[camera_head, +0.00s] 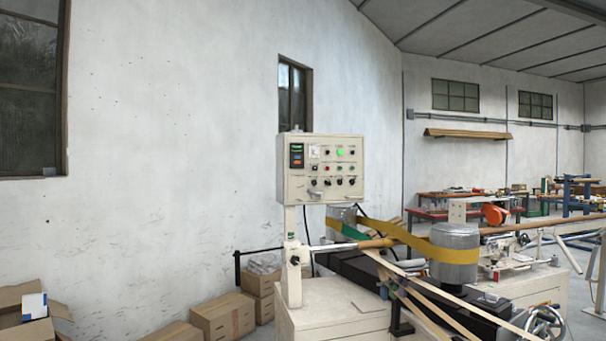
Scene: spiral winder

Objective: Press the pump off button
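A beige control panel (345,186) stands on a post at the middle of the view, some distance ahead. It carries several small knobs and buttons, a dark display with an orange-red part (297,161) at its upper left, and a lit green button or lamp (340,154) near the top. A few red and dark spots sit around the green one. The labels are too small to read, so I cannot tell which one is the pump off button. My gripper is not in view.
The winder has a grey drum (454,256) with a yellow belt (400,238) at the right of the panel. Cardboard boxes (222,317) lie along the wall at lower left. A red-topped workbench (455,203) stands at the back right.

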